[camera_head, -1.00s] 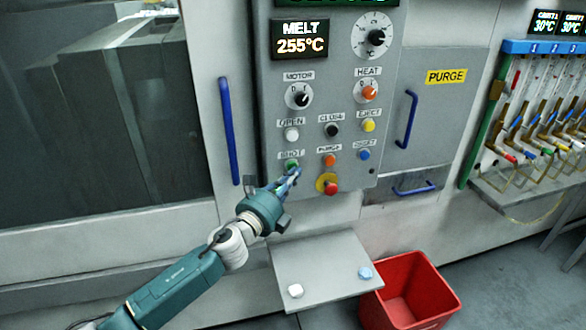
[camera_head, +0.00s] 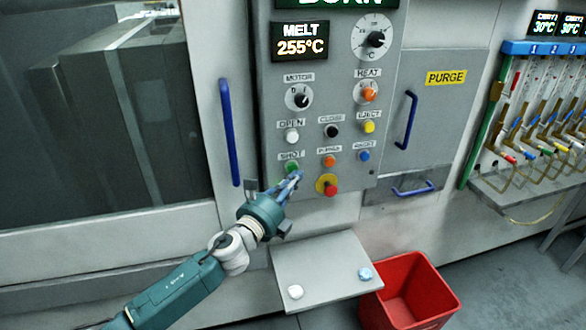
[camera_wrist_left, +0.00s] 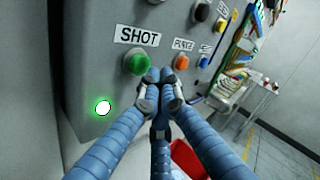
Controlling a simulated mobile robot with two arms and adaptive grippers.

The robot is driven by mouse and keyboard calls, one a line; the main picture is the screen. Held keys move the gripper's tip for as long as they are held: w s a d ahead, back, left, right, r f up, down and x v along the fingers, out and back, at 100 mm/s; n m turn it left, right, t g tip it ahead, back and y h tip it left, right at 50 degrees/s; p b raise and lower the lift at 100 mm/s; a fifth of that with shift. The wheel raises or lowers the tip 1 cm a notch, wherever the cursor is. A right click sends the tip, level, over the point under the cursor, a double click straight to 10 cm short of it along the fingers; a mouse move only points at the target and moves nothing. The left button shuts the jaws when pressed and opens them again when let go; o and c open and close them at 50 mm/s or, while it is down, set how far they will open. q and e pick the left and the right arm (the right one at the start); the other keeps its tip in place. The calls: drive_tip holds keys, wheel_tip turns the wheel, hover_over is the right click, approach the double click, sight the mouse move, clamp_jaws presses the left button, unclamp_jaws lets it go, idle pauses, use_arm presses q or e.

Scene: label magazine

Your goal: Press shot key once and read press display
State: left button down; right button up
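The green SHOT key (camera_head: 292,167) is on the grey press panel, below the white OPEN key. It shows large in the left wrist view (camera_wrist_left: 137,62), and a round lamp (camera_wrist_left: 103,107) glows green below it. My left gripper (camera_head: 293,178) is at the key's lower right, its blue fingers drawn together with nothing between them. In the left wrist view the fingertips (camera_wrist_left: 160,88) are close beside the key; contact cannot be told. The press display (camera_head: 336,3) at the panel top is cut off by the frame edge; its pale letters seem to read BURN. My right gripper is out of view.
The MELT display (camera_head: 300,42) reads 255°C. The orange PURGE key (camera_head: 329,161) and a red stop knob (camera_head: 330,188) sit close right of the fingers. A blue handle (camera_head: 229,132) stands left. A grey shelf (camera_head: 325,265) and red bin (camera_head: 410,290) are below.

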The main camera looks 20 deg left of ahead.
use_arm(q)
drive_tip(key=shift+s+d, duration=0.1)
drive_tip(key=s+d, duration=0.1)
drive_tip(key=s, duration=0.1)
drive_tip(key=s+d+p, duration=0.1)
drive_tip(key=s, duration=0.1)
drive_tip(key=shift+d, duration=0.35)
drive_tip(key=shift+f, duration=0.1)
idle(0.7)
